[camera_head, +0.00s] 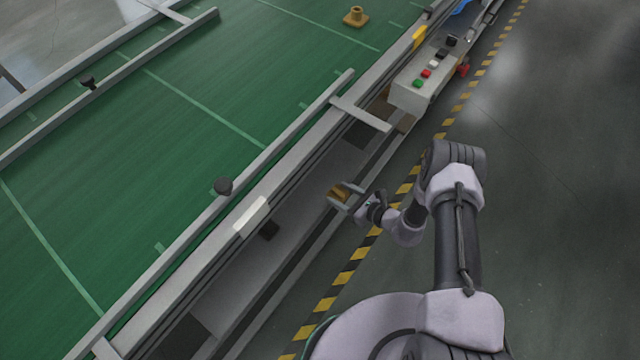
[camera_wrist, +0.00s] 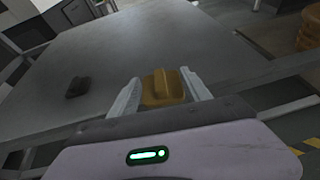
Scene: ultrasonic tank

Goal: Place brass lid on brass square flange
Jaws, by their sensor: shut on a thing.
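My gripper (camera_head: 341,195) is shut on a brass-coloured piece, which I take to be the brass lid (camera_wrist: 163,87). In the wrist view the lid sits between the two pale fingers, and its lower side is hidden. In the head view my gripper holds it beside the conveyor's side, over or near the grey lower ledge. A brass piece with a square base and a round raised middle, which looks like the brass square flange (camera_head: 355,17), stands on the green belt at the top of the head view. It is far from my gripper.
The green conveyor belt (camera_head: 240,100) has metal guide rails (camera_head: 270,155) along it. A control box (camera_head: 425,82) with coloured buttons is fixed to the conveyor's side. A small black object (camera_wrist: 78,87) lies on the grey surface in the wrist view. Open floor (camera_head: 560,200) is at right.

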